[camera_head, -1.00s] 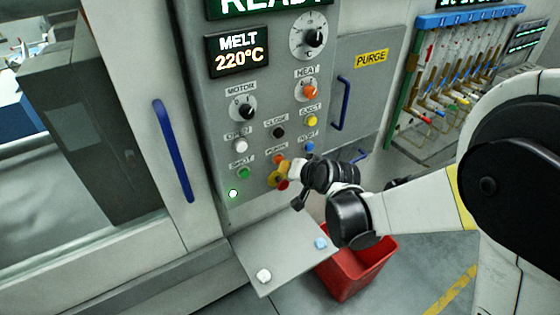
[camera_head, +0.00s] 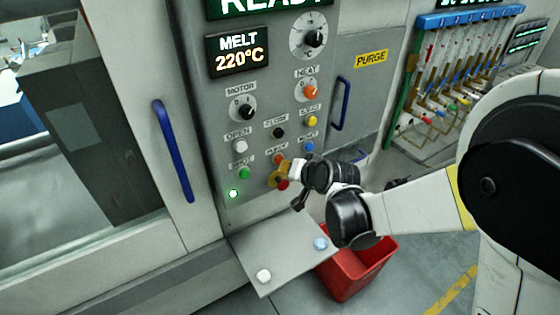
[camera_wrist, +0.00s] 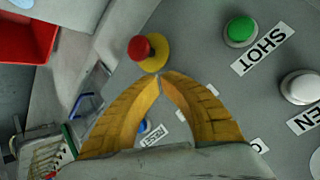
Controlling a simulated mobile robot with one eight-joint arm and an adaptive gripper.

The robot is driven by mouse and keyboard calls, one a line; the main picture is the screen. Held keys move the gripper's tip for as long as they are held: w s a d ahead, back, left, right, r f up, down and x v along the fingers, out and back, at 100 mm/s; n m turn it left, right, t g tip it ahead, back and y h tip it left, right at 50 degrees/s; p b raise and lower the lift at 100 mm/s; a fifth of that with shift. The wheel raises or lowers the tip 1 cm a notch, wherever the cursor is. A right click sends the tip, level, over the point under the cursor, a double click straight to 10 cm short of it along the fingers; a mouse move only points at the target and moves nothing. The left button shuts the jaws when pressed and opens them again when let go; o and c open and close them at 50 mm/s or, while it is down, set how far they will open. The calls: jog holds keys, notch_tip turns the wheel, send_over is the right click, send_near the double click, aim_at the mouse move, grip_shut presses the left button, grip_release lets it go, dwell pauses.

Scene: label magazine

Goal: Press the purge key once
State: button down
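The purge key does not show there and seems hidden behind the fingers.
A red stop button on a yellow base (camera_wrist: 148,49) is close to the fingertips. The green shot button (camera_head: 243,173), white open button (camera_head: 240,146) and blue button (camera_head: 309,147) are nearby. A shelf (camera_head: 275,262) and red bin (camera_head: 347,279) are below.

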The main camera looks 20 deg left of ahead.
dwell(0.3)
jog(key=shift+w+a, duration=0.25)
jog(key=shift+a, duration=0.1)
jog(key=shift+w+a, duration=0.3)
jog(key=shift+a, duration=0.05)
dwell(0.8)
jog(key=shift+d+b, duration=0.1)
jog(key=shift+b, duration=0.2)
jog(key=shift+s+d, duration=0.55)
jog(key=shift+d, duration=0.05)
jog(key=s+d+b, duration=0.1)
jog(key=s+d, duration=0.2)
jog(key=shift+s+d, duration=0.15)
jog(key=shift+d, duration=0.25)
dwell(0.7)
